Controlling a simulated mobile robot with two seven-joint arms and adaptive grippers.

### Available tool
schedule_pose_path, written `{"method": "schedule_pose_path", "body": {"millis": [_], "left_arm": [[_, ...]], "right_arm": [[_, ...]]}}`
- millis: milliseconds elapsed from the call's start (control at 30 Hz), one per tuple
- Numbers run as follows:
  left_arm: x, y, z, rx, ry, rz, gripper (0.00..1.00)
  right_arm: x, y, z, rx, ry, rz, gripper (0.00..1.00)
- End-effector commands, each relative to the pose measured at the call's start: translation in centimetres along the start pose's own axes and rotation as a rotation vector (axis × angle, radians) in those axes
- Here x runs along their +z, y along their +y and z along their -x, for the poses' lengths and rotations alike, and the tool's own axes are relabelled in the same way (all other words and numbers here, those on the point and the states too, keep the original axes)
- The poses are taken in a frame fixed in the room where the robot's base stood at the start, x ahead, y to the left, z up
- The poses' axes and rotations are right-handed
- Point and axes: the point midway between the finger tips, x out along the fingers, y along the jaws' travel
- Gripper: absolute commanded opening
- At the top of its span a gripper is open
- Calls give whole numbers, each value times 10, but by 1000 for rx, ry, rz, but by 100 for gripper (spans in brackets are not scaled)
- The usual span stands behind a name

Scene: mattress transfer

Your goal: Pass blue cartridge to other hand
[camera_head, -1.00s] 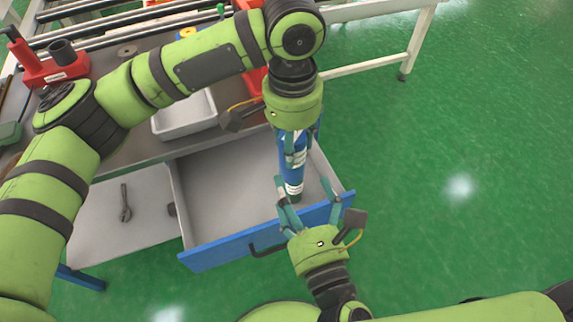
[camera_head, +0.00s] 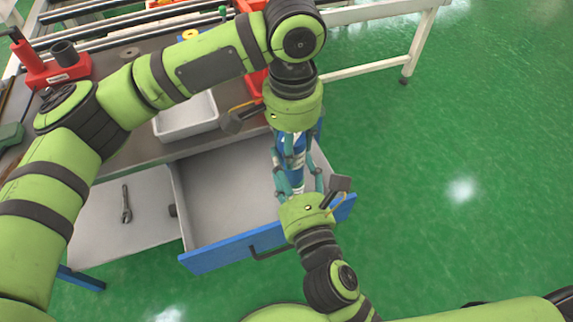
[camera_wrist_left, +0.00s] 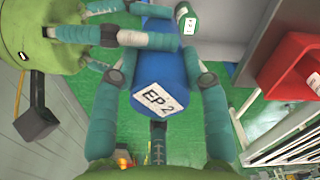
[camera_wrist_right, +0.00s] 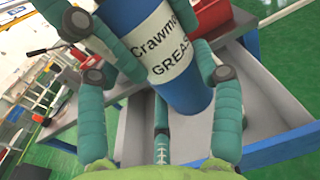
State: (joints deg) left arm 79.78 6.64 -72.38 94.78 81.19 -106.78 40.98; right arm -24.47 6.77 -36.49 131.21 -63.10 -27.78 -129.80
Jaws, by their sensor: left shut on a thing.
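The blue cartridge (camera_head: 297,178) stands roughly upright in the air above the open drawer, with white labels on its side. My left gripper (camera_head: 291,160) comes down from above and is shut on its upper part. In the left wrist view the cartridge (camera_wrist_left: 170,62) shows its end marked "EP 2" between the left fingers. My right gripper (camera_head: 299,182) is below, its open fingers spread around the lower part. In the right wrist view the cartridge (camera_wrist_right: 157,45) lies between the right fingers, its grease label facing the camera. Whether the right fingers touch it is unclear.
The grey drawer with a blue front (camera_head: 225,250) is open below the grippers. A wrench (camera_head: 126,205) lies on the grey panel at the left. A grey tray (camera_head: 187,118) and a red fixture (camera_head: 55,70) are on the bench. Green floor is clear at the right.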

Motion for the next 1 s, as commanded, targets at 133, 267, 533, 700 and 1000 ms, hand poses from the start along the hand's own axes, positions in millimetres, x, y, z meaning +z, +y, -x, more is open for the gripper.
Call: {"method": "schedule_pose_path", "body": {"millis": [133, 267, 533, 700, 1000], "left_arm": [[-1, 6, 1, 13, 8, -10, 49], [-1, 6, 1, 13, 7, -11, 73], [-1, 4, 2, 10, 6, -8, 73], [-2, 4, 17, 9, 7, -7, 73], [-1, 4, 80, 9, 9, -8, 73]], "right_arm": [[2, 5, 0, 14, -6, 2, 26], [1, 5, 1, 15, -5, 2, 19], [1, 4, 0, 11, -5, 2, 19], [1, 4, 0, 10, -5, 2, 19], [1, 3, 0, 10, -4, 2, 19]]}}
